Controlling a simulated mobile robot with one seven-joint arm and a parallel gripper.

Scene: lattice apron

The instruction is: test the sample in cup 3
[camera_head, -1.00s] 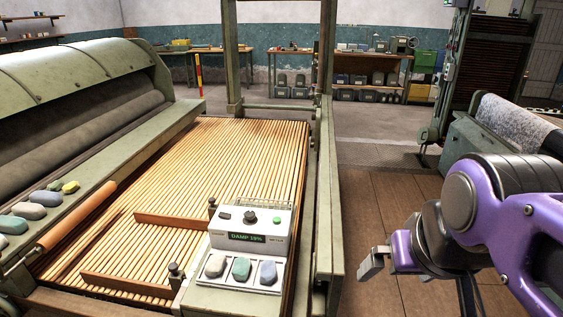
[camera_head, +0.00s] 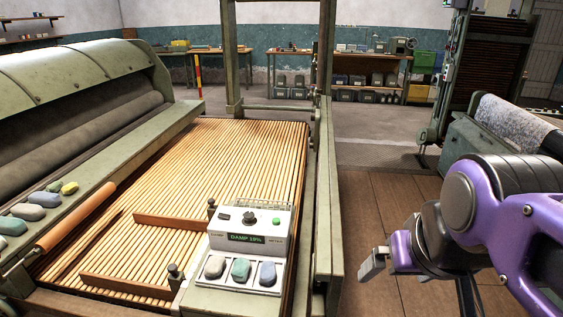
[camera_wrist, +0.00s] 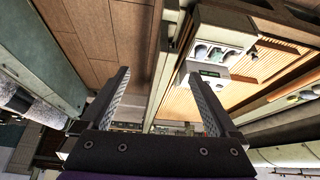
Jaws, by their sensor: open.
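A grey-green damp meter (camera_head: 251,232) stands at the near end of the slatted apron; its display reads about DAMP 18%. Three cups in a row at its front hold a grey lump (camera_head: 214,267), a green lump (camera_head: 240,270) and a blue-grey lump (camera_head: 267,274). I cannot read any cup numbers. The meter also shows upper right in the wrist view (camera_wrist: 213,72). My gripper (camera_head: 374,262) is open and empty, well right of the meter beyond the frame rail. The wrist view shows its two fingers apart (camera_wrist: 158,80).
Several coloured lumps (camera_head: 36,205) lie on the ledge at left, by an orange roller (camera_head: 76,218). Wooden strips (camera_head: 127,284) lie across the slatted apron (camera_head: 220,160). A green frame rail (camera_head: 327,200) stands between my gripper and the meter. The brown floor (camera_head: 375,215) beyond is clear.

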